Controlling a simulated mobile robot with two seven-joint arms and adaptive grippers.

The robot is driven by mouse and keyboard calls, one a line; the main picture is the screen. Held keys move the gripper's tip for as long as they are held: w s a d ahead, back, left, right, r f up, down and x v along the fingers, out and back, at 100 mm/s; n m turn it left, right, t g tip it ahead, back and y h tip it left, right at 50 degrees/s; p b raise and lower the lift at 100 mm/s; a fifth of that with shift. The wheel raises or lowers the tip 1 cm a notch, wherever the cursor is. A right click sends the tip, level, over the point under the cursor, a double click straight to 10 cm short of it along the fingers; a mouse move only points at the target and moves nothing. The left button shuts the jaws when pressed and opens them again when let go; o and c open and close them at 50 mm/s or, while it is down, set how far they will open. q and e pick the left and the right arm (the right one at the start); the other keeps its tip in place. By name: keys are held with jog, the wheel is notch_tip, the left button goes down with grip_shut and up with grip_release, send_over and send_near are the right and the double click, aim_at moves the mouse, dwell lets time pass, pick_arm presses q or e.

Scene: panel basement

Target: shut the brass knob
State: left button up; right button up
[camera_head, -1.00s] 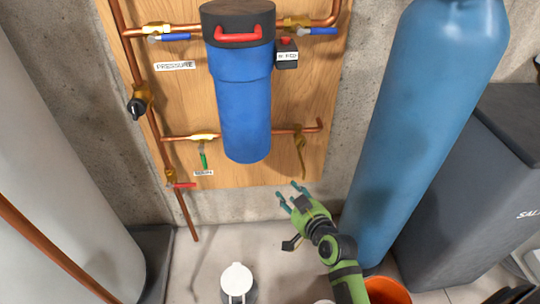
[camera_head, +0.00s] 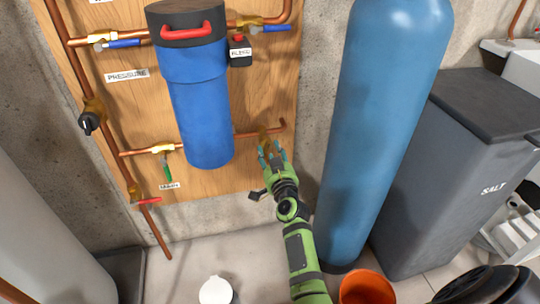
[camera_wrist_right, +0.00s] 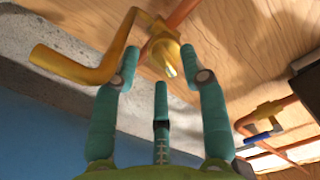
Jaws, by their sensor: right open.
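The brass knob is a brass valve with a long bent lever (camera_wrist_right: 85,68); in the right wrist view the lever reaches to the left and the valve body (camera_wrist_right: 163,50) sits on a copper pipe. In the head view the brass valve (camera_head: 263,132) is at the lower right of the wooden panel, partly hidden by my right gripper (camera_head: 271,149). In the wrist view my right gripper (camera_wrist_right: 160,62) is open and empty. Its fingertips are just short of the valve body, one near the lever's inner end; contact cannot be told. My left gripper is not in view.
A blue filter housing (camera_head: 200,105) hangs left of the valve. A tall blue cylinder (camera_head: 383,130) stands close on the right. A green-handled valve (camera_head: 166,165) is on the same pipe. An orange bucket (camera_head: 367,288) and a white jug (camera_head: 216,290) are on the floor.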

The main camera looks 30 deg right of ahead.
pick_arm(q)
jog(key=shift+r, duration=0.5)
pick_arm(e)
jog(key=shift+w+d, duration=0.1)
jog(key=shift+w, duration=0.25)
grip_shut()
